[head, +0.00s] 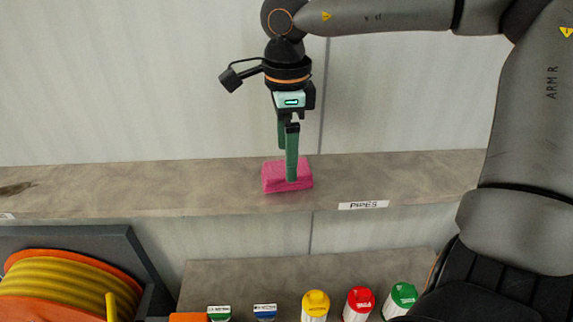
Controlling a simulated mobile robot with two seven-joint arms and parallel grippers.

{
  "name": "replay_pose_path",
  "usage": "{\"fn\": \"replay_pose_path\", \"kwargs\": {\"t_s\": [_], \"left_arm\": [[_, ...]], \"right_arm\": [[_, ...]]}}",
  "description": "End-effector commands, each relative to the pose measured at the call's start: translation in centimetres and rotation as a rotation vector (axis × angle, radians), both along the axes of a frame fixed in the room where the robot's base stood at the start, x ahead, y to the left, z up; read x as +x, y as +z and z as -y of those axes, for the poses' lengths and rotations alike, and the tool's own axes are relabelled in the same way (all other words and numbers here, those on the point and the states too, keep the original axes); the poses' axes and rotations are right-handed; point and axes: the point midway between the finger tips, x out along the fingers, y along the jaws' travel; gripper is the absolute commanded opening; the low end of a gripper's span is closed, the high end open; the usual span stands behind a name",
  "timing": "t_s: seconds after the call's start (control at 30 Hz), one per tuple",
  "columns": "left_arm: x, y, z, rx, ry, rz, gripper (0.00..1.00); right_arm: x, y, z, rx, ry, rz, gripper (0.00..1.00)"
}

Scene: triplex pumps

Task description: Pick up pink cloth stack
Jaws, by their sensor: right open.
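The pink cloth stack (272,180) lies on a grey shelf (410,180), left of a white label reading "PIPES". My right gripper (291,178) points straight down over the stack with its green fingers. One finger overlaps the front of the stack in the picture; the other is mostly hidden behind it. The gripper is open, and I cannot tell whether a finger touches the cloth. My left gripper is not in view.
Below the shelf, a lower surface (230,277) holds bottles with yellow (315,302), red (359,299) and green (404,295) caps. A reel of yellow hose (70,285) stands at lower left. A pale wall rises behind the shelf. The shelf is clear beside the stack.

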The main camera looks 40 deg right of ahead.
Motion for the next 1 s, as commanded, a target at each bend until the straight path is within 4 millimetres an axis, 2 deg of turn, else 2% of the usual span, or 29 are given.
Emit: {"fn": "replay_pose_path", "kwargs": {"t_s": [0.1,0.2,0.5,1.0], "left_arm": [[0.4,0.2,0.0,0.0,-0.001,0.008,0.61],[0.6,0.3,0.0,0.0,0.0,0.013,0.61],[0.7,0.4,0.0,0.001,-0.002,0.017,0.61],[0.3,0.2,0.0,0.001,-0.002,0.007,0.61]], "right_arm": [[-0.2,-2.0,-0.1,0.002,-0.001,-0.006,1.0],[-0.2,-3.1,-0.1,0.001,-0.002,-0.002,1.0],[-0.1,-3.5,-0.1,0.001,-0.003,0.001,0.99],[-0.1,-3.4,-0.1,0.001,-0.003,0.001,0.43]]}}
